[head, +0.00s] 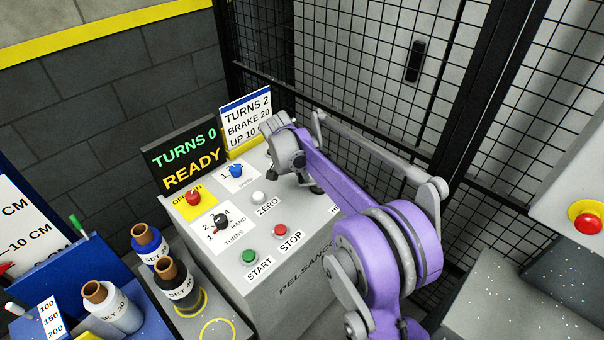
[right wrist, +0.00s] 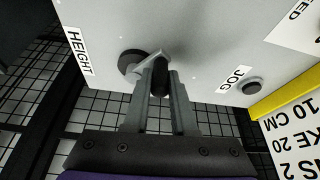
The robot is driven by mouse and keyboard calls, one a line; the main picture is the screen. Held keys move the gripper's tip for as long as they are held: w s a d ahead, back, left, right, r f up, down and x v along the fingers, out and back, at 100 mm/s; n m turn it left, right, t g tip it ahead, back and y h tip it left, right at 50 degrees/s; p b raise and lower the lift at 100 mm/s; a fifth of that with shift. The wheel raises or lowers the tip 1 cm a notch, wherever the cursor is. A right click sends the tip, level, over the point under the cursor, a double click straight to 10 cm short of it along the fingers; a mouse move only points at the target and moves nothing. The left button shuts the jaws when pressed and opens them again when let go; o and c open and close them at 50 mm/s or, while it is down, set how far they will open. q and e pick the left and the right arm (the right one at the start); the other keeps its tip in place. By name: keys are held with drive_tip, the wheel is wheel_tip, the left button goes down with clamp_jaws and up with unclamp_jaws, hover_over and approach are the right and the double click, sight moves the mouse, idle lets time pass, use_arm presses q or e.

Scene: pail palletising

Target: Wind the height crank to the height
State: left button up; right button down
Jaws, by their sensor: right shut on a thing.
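The height crank shows in the right wrist view, with a round black hub (right wrist: 131,62), a short grey arm and a dark upright handle (right wrist: 160,77). It is on the grey machine top, beside the "HEIGHT" label (right wrist: 78,52). My right gripper (right wrist: 160,88) is shut on the handle, one finger on each side. In the head view, my purple right arm and gripper hide most of the crank. The display (head: 183,157) reads "TURNS 0 READY". The sign (head: 247,120) reads "TURNS 2, BRAKE 20, UP 10", its end covered. My left gripper is not in view.
The panel carries a red knob (head: 193,197), a blue knob (head: 236,171), a black dial (head: 221,220), a white ZERO button (head: 258,197), and green START (head: 250,255) and red STOP (head: 280,230) buttons. Labelled bottles (head: 173,277) stand at left. Black mesh fencing (head: 400,80) rises behind.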

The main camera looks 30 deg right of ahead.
drive_tip(key=shift+w, duration=0.15)
drive_tip(key=c, duration=0.7)
unclamp_jaws()
drive_tip(key=shift+c, duration=0.2)
drive_tip(key=v, duration=1)
drive_tip(key=shift+a+r, duration=0.25)
drive_tip(key=shift+r, duration=0.1)
